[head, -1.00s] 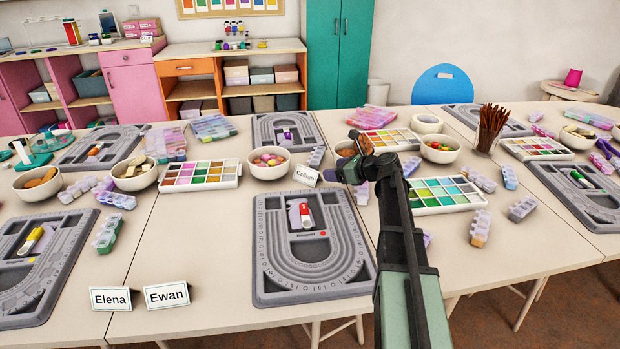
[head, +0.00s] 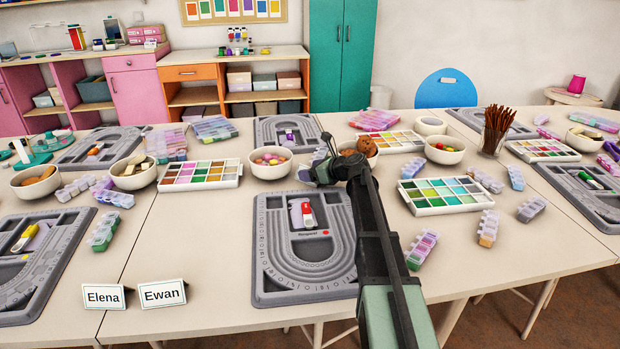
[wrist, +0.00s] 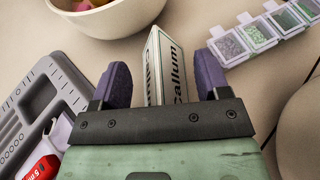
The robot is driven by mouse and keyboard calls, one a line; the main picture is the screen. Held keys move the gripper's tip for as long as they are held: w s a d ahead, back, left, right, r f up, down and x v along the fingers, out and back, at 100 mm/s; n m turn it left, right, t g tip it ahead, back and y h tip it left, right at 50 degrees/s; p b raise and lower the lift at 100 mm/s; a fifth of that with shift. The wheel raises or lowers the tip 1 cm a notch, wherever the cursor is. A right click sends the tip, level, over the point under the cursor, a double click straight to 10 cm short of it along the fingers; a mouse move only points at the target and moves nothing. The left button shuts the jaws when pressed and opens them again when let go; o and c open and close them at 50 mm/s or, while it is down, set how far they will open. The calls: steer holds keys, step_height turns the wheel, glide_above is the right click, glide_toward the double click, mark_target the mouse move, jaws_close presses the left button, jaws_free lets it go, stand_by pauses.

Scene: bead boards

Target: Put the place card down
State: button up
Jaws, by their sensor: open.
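The place card (wrist: 163,68), a white folded card reading "Callum", stands upright on the table between my gripper's fingers in the wrist view. My gripper (wrist: 160,80) is open, with a purple finger on each side of the card and a gap to each finger. In the head view my gripper (head: 322,168) is low over the table behind the middle bead board (head: 270,285), and it hides the card there.
A bead box (wrist: 255,38) lies to the right. Cards reading "Elena" (head: 104,297) and "Ewan" (head: 162,294) stand at the front left edge.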

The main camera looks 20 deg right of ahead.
steer(key=c, duration=1)
steer(key=shift+r, duration=0.1)
steer(key=shift+c, duration=0.4)
step_height(320, 180, up, 26)
steer(key=p, duration=2.6)
steer(key=shift+f+b, duration=0.3)
steer(key=shift+f, duration=0.05)
steer(key=shift+c, duration=0.2)
steer(key=shift+f, duration=0.1)
